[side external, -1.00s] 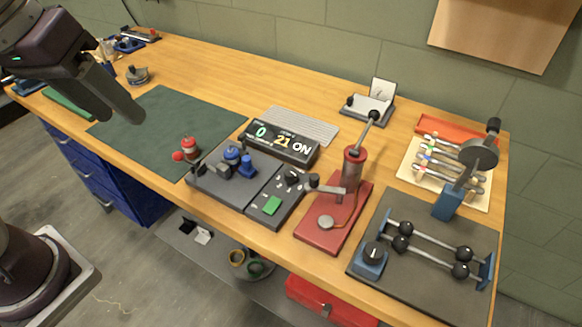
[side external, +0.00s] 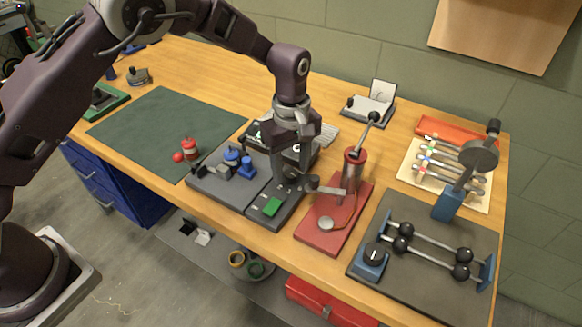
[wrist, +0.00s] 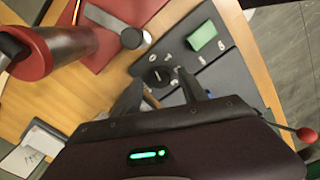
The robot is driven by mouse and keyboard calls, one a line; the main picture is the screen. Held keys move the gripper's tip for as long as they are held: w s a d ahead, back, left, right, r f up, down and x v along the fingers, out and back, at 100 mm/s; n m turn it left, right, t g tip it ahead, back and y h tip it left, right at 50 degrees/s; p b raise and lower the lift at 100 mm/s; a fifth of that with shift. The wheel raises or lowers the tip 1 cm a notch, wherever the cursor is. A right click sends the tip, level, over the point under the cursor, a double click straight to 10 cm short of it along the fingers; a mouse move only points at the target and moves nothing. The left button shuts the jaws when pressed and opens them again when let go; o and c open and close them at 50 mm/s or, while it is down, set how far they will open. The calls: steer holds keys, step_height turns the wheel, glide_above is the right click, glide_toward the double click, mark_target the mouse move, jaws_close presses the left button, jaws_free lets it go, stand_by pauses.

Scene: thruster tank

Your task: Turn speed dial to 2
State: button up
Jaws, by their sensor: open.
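The speed dial, a round black knob (wrist: 157,76), sits on the dark control panel (side external: 262,190) near the green button (side external: 271,206). The button also shows in the wrist view (wrist: 202,35). My gripper (side external: 288,181) points down over the panel. In the wrist view its fingers are open and apart, with the dial between and just ahead of the tips. I cannot tell whether either finger touches it. In the side view my gripper hides the dial and most of the display (side external: 256,133), so its numbers are not readable.
A red base with a cylinder and lever (side external: 352,170) stands close right of my gripper. Blue parts (side external: 233,158) are to the left. The green mat (side external: 160,130) is mostly clear.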

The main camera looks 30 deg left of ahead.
steer(key=shift+f, duration=0.4)
steer(key=shift+c, duration=0.4)
jaws_close()
